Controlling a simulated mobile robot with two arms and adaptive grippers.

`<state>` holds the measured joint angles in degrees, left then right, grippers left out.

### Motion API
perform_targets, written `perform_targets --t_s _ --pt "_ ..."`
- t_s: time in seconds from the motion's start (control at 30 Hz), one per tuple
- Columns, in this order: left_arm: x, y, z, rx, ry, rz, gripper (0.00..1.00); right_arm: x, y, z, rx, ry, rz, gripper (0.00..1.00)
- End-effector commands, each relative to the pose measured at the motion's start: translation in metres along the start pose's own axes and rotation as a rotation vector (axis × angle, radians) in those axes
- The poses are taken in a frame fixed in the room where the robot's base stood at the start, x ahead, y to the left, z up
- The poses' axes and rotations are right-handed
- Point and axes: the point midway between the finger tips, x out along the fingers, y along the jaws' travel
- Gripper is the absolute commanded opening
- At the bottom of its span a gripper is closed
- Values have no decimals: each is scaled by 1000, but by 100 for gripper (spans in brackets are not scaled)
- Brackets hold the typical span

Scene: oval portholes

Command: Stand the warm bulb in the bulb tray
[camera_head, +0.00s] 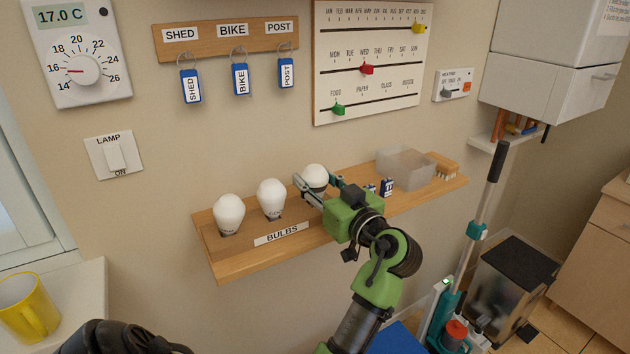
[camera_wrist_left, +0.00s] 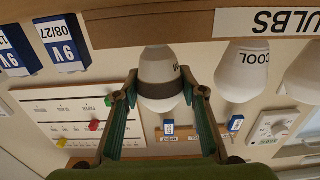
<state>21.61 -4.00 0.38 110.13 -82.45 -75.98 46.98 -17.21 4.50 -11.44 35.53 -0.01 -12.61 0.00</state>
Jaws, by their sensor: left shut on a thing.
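My left gripper (camera_head: 318,192) is shut on a white bulb (camera_head: 315,176), the rightmost of the bulbs in the head view. In the left wrist view the gripper's fingers (camera_wrist_left: 160,93) clasp this bulb (camera_wrist_left: 158,68) around its middle; its printed word is mostly hidden. The nearer one in the wrist view reads COOL (camera_wrist_left: 243,70).
Blue and white 9V batteries (camera_head: 387,187) are just right of my gripper. Key tags (camera_head: 240,79) and a slider board (camera_head: 372,60) hang above. A yellow mug (camera_head: 28,308) is at lower left.

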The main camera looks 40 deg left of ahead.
Motion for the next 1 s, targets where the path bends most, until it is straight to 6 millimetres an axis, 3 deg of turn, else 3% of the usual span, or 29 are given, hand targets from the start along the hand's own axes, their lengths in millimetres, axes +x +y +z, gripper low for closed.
perform_targets --t_s 0.5,0.53,0.6,1.0 --pt "0 0 7 -1 1 0 17 9 2 1 -1 -1 3 40" --pt "0 0 6 -1 1 0 43 8 2 1 -1 -1 3 40" --pt "0 0 6 -1 1 0 58 8 2 1 -2 -1 3 40" --pt "0 0 1 -3 0 0 58 8 2 1 -2 0 2 40"
